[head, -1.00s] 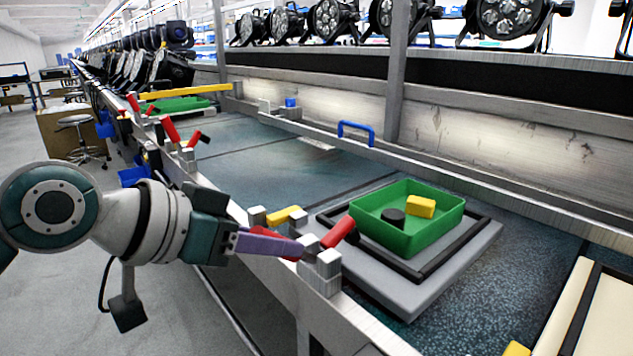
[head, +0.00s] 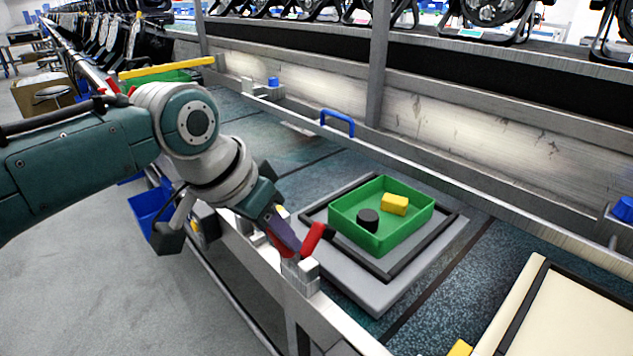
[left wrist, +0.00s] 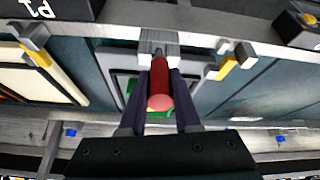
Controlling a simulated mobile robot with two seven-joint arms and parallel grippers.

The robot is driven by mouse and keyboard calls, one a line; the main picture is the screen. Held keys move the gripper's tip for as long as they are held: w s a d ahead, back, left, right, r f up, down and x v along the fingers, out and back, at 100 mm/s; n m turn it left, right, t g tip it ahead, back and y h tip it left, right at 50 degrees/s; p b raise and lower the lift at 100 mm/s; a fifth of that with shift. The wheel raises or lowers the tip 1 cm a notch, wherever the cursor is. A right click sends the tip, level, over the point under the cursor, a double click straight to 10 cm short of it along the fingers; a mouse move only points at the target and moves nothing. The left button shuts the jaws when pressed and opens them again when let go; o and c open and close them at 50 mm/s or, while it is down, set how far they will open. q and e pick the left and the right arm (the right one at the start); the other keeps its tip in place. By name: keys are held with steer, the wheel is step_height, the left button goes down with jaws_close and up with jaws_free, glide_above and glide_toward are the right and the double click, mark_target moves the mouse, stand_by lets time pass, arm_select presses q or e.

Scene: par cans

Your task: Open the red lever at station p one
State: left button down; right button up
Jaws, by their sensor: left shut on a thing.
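The red lever (head: 313,241) stands tilted on a grey block mount at the near edge of the conveyor, beside the green tray. It also shows in the left wrist view (left wrist: 160,85), pointing toward the camera. My left gripper (head: 289,244) comes down on it from the upper left. Its two purple fingers (left wrist: 160,100) lie on either side of the red handle, and it is shut on the lever. The fingers partly hide the lever's lower part in the head view. A "P1" label (left wrist: 37,8) shows upside down in the left wrist view. My right gripper is not in view.
The green tray (head: 413,222), holding a yellow block (head: 395,204) and a black disc (head: 368,220), sits on a grey plate (head: 375,299) behind the lever. A blue handle (head: 338,123) stands at the far rail. A blue bin (head: 150,206) hangs below the near rail.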

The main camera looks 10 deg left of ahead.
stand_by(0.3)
arm_select(q)
steer(key=c, duration=0.6)
jaws_free()
steer(key=p+v, duration=0.3)
steer(key=v, duration=0.7)
steer(key=shift+p, duration=0.4)
